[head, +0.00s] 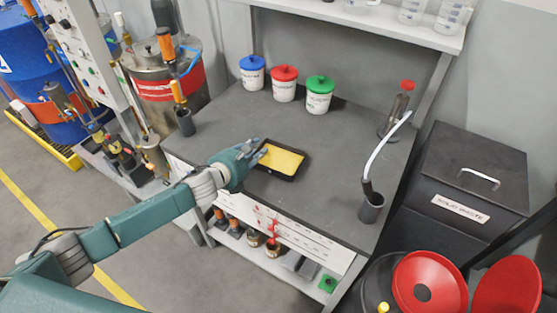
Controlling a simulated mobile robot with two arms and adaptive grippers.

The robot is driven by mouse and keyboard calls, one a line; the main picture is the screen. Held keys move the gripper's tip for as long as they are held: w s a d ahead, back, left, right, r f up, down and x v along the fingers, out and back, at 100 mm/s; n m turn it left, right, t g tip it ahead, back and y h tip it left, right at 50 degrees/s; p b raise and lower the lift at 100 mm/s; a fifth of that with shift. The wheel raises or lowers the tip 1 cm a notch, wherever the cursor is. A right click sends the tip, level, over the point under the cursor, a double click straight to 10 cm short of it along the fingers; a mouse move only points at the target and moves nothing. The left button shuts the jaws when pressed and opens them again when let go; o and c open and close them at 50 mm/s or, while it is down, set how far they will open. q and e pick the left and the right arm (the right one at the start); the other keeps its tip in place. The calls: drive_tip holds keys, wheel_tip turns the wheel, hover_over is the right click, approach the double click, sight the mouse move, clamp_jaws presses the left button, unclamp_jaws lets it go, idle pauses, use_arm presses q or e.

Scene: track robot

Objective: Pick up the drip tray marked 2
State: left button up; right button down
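A small black tray (276,174) with a yellow inside lies flat on the dark workbench top (215,125). No number can be read on it from here. My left gripper (261,154) reaches in from the left, and its grey fingers are at the tray's left edge. I cannot tell whether the fingers touch the tray or are closed on its rim. My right gripper is not in view.
White tubs with blue (252,63), red (285,73) and green (320,84) lids stand behind the tray. A dark cup with a hose (372,206) stands at the right and a dark holder (185,122) at the left.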

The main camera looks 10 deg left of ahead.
use_arm(q)
clamp_jaws()
drive_tip(key=shift+r, duration=0.15)
idle(0.4)
wheel_tip(320, 180, up, 10)
idle(0.8)
